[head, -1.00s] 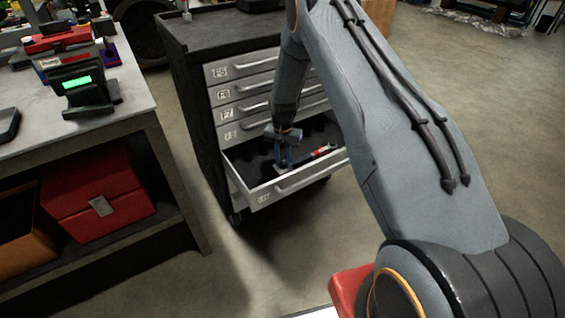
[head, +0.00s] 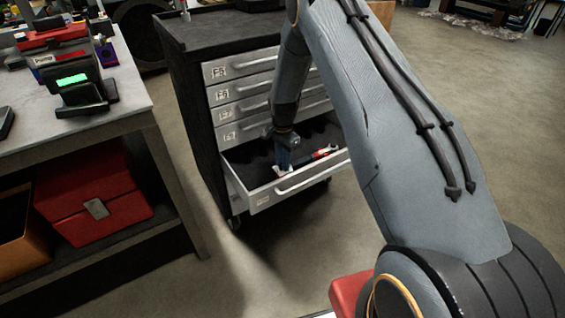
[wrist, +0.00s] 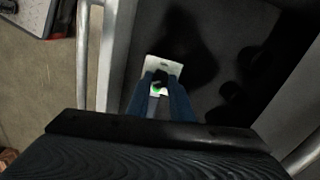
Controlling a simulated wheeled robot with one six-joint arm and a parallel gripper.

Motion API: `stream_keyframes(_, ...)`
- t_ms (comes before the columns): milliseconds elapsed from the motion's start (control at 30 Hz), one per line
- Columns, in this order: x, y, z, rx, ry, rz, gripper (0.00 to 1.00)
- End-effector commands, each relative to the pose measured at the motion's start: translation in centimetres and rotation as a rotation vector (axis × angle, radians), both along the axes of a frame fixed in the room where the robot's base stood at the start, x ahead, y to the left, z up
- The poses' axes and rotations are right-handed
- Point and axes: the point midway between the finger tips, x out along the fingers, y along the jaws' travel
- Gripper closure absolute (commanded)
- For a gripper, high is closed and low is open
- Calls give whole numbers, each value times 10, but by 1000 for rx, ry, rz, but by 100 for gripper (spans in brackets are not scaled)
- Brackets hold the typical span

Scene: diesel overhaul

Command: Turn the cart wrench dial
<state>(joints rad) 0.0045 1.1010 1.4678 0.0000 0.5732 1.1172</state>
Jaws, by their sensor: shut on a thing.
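The dial is a small black knob (wrist: 161,75) on a white plate (wrist: 163,63) in the wrist view, with a small green spot beside the knob. The blue fingers of my gripper (wrist: 160,84) come down on both sides of the knob and are shut on it. They partly cover the knob and the plate's near part. In the head view my gripper (head: 284,160) reaches down into the open drawer (head: 262,199) of the dark tool cart. A tool with a red and white handle (head: 325,153) lies in that drawer, right of my gripper.
Closed drawers (head: 240,90) with bar handles stand above the open one. A workbench (head: 130,88) with a device showing a green display (head: 72,80) is at the left, with a red box (head: 95,190) beneath. Floor is free between bench and cart.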

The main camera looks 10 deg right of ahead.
Motion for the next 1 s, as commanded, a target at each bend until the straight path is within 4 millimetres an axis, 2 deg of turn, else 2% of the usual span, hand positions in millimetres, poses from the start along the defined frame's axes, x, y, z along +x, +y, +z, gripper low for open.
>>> stream_keyframes(367,0,0,0,0,0,-5,100)
stream_keyframes(400,0,0,0,0,0,-5,78)
stream_keyframes(500,0,0,0,0,-1,-4,62)
stream_keyframes(833,0,0,2,0,-1,-4,61)
stream_keyframes(1000,2,0,21,0,-4,-4,61)
